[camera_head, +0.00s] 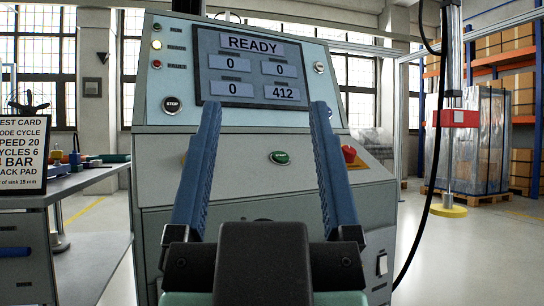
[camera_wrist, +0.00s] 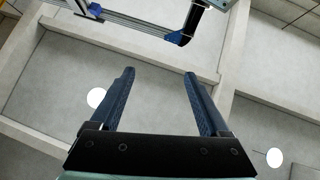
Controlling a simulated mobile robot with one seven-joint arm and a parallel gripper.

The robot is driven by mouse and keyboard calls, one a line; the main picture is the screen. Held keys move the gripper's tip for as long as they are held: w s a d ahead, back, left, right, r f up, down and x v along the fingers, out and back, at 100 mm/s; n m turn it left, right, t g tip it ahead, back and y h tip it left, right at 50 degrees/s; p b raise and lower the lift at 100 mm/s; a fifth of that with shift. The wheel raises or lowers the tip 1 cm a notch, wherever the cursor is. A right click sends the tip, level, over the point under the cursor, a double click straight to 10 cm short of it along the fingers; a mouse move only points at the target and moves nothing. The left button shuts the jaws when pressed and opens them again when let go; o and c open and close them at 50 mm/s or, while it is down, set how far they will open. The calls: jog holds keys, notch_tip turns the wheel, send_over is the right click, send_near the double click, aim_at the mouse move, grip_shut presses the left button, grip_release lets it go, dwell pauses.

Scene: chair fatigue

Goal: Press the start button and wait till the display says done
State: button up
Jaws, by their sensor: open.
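The display (camera_head: 252,68) on the tilted panel of the grey machine reads READY, with 0, 0, 0 and 412 in the boxes below. A black STOP button (camera_head: 172,105) is at the lower left of the panel. A red knob (camera_head: 349,154) is right of the green button. My gripper (camera_head: 263,110) is open and empty, its two blue fingers pointing up in front of the machine, with the green button showing between them. The wrist view shows the open fingers (camera_wrist: 158,75) against the ceiling.
A bench (camera_head: 90,178) with a test card (camera_head: 22,150) stands at the left. A hanging press rod with a red block (camera_head: 452,118) and yellow foot (camera_head: 448,210) is at the right. Wrapped pallets (camera_head: 470,145) stand behind it. The floor at the right is clear.

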grip_shut()
dwell(1.5)
